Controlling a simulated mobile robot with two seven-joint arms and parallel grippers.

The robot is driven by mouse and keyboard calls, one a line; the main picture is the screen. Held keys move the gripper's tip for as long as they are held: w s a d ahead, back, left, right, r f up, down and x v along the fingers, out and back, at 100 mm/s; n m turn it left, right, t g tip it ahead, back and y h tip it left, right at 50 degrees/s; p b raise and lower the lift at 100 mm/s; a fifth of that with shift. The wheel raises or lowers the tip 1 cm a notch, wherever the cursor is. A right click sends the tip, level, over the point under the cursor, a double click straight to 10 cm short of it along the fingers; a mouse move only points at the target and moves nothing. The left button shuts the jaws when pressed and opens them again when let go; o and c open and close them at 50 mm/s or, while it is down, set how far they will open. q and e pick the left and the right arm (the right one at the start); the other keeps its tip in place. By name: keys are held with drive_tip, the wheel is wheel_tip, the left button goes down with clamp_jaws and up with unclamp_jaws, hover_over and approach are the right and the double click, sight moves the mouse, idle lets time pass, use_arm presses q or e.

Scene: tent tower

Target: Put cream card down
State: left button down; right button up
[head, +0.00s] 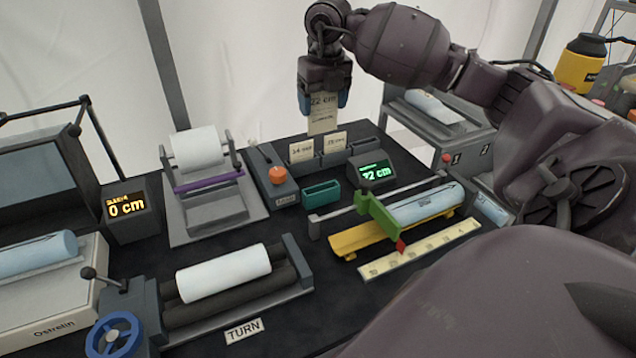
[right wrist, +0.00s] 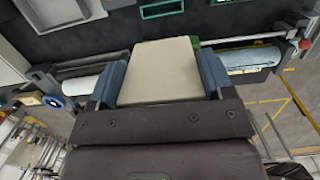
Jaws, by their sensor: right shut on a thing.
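The cream card (head: 323,118) hangs upright from my right gripper (head: 325,98), with "22 cm" printed on it. In the right wrist view the card (right wrist: 160,70) sits between the two blue fingertips of the gripper (right wrist: 163,82). The gripper is shut on it, above the back of the dark table. Below and left of it stand two cream cards, one reading "14 cm" (head: 301,149) and one beside it (head: 334,143), in dark holders. My left gripper is not in view.
A display (head: 372,173) reads 22 cm. A green tray (head: 321,192), a lever box with an orange knob (head: 277,176) and a paper roll stand (head: 205,215) are near. A blue roll (head: 425,203) lies on a yellow cradle behind a ruler (head: 420,248).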

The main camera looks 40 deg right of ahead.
drive_tip(key=shift+a+f, duration=0.1)
drive_tip(key=shift+f, duration=10)
drive_tip(key=shift+f, duration=0.15)
drive_tip(key=o, duration=0.9)
